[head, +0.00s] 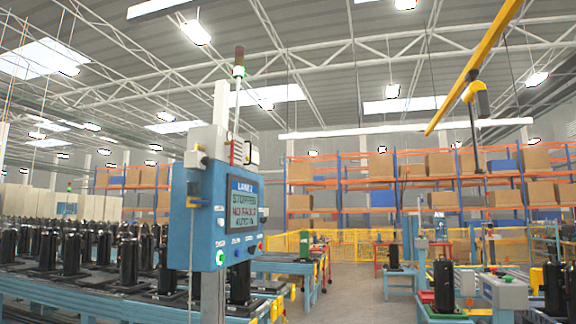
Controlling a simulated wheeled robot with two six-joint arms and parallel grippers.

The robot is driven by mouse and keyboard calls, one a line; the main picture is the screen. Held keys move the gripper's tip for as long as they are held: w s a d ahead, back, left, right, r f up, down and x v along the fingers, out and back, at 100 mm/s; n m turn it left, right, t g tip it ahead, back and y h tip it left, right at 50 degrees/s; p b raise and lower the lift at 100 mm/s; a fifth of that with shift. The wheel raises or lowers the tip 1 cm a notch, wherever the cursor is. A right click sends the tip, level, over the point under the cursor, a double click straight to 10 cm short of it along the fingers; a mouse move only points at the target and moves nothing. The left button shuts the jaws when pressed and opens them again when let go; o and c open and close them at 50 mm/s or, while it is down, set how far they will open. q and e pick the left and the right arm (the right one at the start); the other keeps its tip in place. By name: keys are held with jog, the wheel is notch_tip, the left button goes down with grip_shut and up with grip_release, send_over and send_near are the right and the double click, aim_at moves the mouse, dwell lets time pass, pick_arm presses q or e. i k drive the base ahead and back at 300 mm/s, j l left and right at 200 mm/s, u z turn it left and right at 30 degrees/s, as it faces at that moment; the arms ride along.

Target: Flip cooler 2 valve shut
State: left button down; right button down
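The cooler 2 valve cannot be made out in the head view. A blue control panel (179,232) stands close in front, left of the middle. Buttons and a lit green lamp (220,257) sit below the screen. Neither of my grippers shows in this view.
A conveyor with many black compressors (128,262) runs along the left. More black units (443,286) stand at the lower right. Orange racks with cardboard boxes (445,163) and yellow fencing (285,243) lie behind. Floor (345,290) shows clear right of the panel.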

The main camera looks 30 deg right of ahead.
aim_at(232, 143)
jog(key=i+l, duration=0.5)
jog(key=l, duration=0.15)
jog(key=i+l+z, duration=0.1)
jog(key=i+l, duration=0.35)
jog(key=l, duration=0.25)
jog(key=i+l, duration=0.5)
jog(key=l+z, duration=0.05)
jog(key=l, duration=0.05)
